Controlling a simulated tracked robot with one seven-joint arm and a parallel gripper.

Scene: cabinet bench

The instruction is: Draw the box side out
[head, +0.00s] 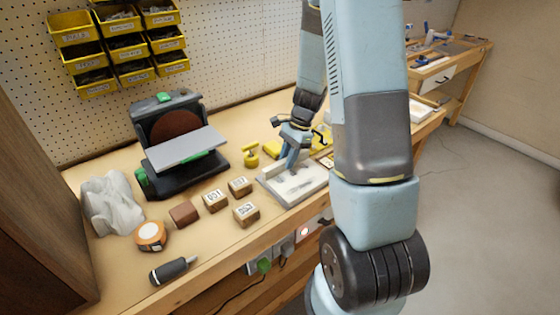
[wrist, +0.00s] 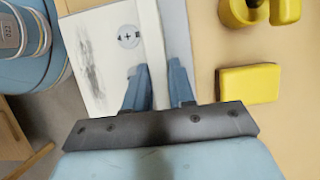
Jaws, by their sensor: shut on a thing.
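A pale flat box (head: 304,189) lies on the bench near its front edge. In the wrist view its white face (wrist: 96,50) carries a dark smudge and a round mark. A narrow pale box side (wrist: 152,40) runs along the right of that face. My gripper (head: 286,168) reaches down onto the box from above. In the wrist view its two fingers (wrist: 158,85) stand on either side of the box side and are shut on it. The fingertips hide part of the strip, and I cannot tell how far it has come out.
A yellow block (wrist: 249,84) lies right of the box, with a yellow clamp-like part (wrist: 258,10) beyond. Several wooden blocks (head: 214,201) and a sander (head: 178,145) stand left. A tape measure (head: 150,236) and a dark cylinder (head: 172,271) lie near the front edge.

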